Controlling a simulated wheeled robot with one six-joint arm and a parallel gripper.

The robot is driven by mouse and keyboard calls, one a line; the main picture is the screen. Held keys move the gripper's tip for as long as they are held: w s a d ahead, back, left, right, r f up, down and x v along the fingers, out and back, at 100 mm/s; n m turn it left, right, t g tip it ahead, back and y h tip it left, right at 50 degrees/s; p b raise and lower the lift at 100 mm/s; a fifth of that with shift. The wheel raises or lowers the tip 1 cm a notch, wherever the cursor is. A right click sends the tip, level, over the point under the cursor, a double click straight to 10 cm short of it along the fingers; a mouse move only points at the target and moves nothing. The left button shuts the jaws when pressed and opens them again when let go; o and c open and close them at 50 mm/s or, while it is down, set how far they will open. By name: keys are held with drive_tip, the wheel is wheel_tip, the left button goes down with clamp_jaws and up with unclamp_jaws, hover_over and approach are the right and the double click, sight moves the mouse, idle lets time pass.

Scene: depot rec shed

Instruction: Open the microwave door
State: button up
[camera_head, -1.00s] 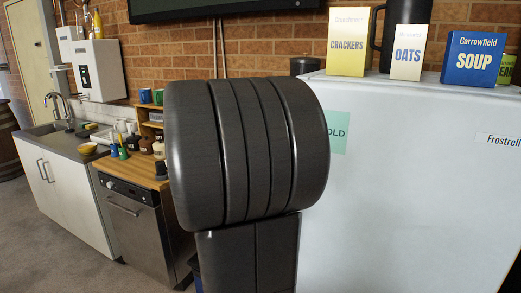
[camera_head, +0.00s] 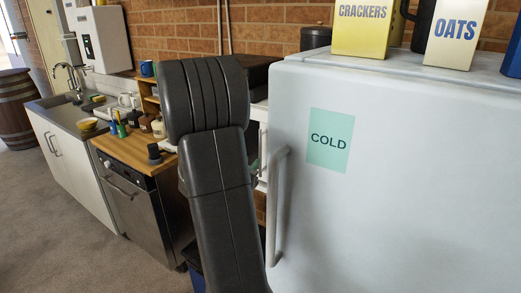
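My dark arm stands in the middle of the view and covers much of the space left of the white fridge. My gripper does not show clearly; it seems to be hidden behind the arm. I see no clearly recognisable microwave. A dark box-like thing (camera_head: 262,74) shows partly to the right of the arm's top, and I cannot tell whether it is the microwave.
The white fridge (camera_head: 420,190) with a vertical handle (camera_head: 277,205) and a COLD sign (camera_head: 329,141) fills the right side. A dishwasher (camera_head: 146,215), wooden worktop (camera_head: 130,150) with bottles, and sink unit (camera_head: 75,165) stand left. Carpet (camera_head: 50,245) at front left is clear.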

sight(260, 152)
drive_tip(key=p+x, duration=0.1)
drive_tip(key=x, duration=0.8)
clamp_jaws()
